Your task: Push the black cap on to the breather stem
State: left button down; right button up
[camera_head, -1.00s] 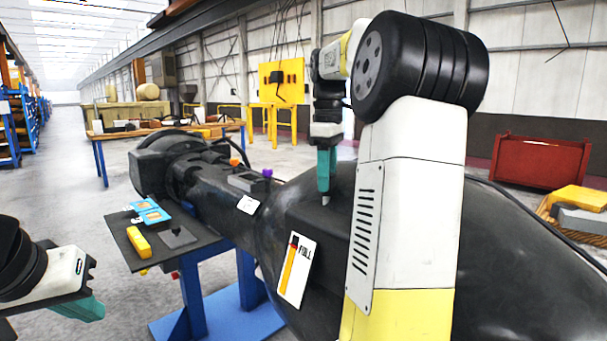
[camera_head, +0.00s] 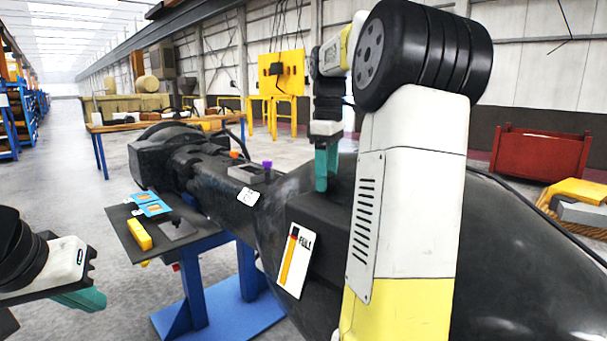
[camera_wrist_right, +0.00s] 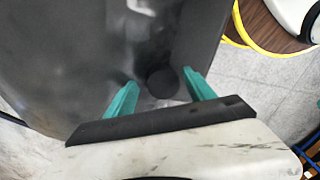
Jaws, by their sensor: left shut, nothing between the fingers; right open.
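The black cap (camera_wrist_right: 162,82) shows in the right wrist view as a dark round shape between the two teal fingers, apart from both. My right gripper (camera_wrist_right: 160,92) is open around it. In the head view my right gripper (camera_head: 325,170) points down over the black casting (camera_head: 330,215). The cap is hard to make out there against the dark casting. The breather stem is hidden, so I cannot tell how far the cap sits on it. My left gripper (camera_head: 85,299) is shut and empty at the lower left, away from the casting.
A dark side tray (camera_head: 130,240) holds a yellow block (camera_head: 139,234), a grey plate (camera_head: 180,231) and a blue card-like piece (camera_head: 152,204). A FULL gauge card (camera_head: 296,262) is on the casting. A blue stand (camera_head: 222,300) is under it. A red bin (camera_head: 541,155) stands right.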

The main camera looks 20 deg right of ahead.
notch_tip(320, 180, up, 8)
jog(key=shift+f, duration=0.1)
dwell(0.4)
jog(key=s+a+f+m+t+y, duration=0.2)
jog(key=s+a+f+m+t, duration=0.4)
jog(key=s+a+f, duration=1)
jog(key=s+a+m, duration=0.1)
jog(key=m, duration=0.1)
jog(key=shift+s+m, duration=0.35)
jog(key=shift+m, duration=0.05)
